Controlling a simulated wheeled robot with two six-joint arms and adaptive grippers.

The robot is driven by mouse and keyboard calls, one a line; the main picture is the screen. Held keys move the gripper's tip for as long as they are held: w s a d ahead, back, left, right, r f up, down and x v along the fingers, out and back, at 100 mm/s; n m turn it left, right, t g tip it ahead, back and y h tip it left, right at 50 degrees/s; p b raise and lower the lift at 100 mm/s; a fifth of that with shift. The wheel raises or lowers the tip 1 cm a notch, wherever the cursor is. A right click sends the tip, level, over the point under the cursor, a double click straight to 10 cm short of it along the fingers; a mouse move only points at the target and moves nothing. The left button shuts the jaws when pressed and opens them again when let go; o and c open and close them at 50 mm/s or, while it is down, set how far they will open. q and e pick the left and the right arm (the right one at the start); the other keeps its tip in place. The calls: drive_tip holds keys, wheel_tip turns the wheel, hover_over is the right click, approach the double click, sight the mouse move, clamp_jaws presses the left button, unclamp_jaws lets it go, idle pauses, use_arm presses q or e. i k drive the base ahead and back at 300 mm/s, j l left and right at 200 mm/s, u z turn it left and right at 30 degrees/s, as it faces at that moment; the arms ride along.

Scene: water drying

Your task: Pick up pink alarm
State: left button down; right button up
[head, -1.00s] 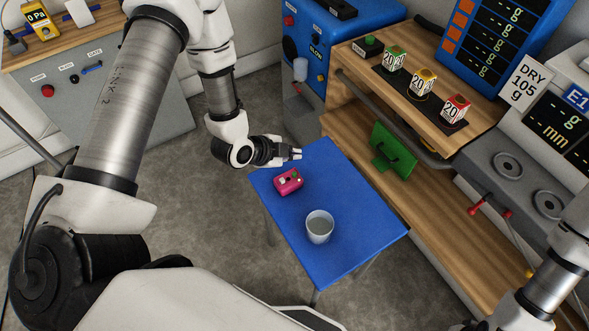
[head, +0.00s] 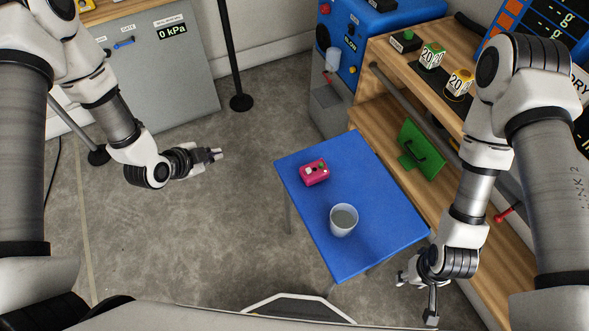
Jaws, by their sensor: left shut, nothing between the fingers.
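The pink alarm (head: 314,172) lies on the far left part of the blue table (head: 372,238). It is a small box with a pale patch and a green spot on top. My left gripper (head: 217,154) is shut and empty, left of the table over the floor and apart from the alarm. My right gripper (head: 417,299) is open and empty by the table's near right corner, with its fingers spread. It is far from the alarm, with the cup between them.
A translucent cup (head: 343,220) stands on the table nearer to me than the alarm. A wooden bench (head: 383,145) with a green panel (head: 421,146) runs along the right. The floor left of the table is clear.

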sight(318, 175)
drive_tip(key=k+j+z, duration=0.15)
drive_tip(key=z, duration=0.2)
drive_tip(key=k+z, duration=0.15)
drive_tip(key=z, duration=0.2)
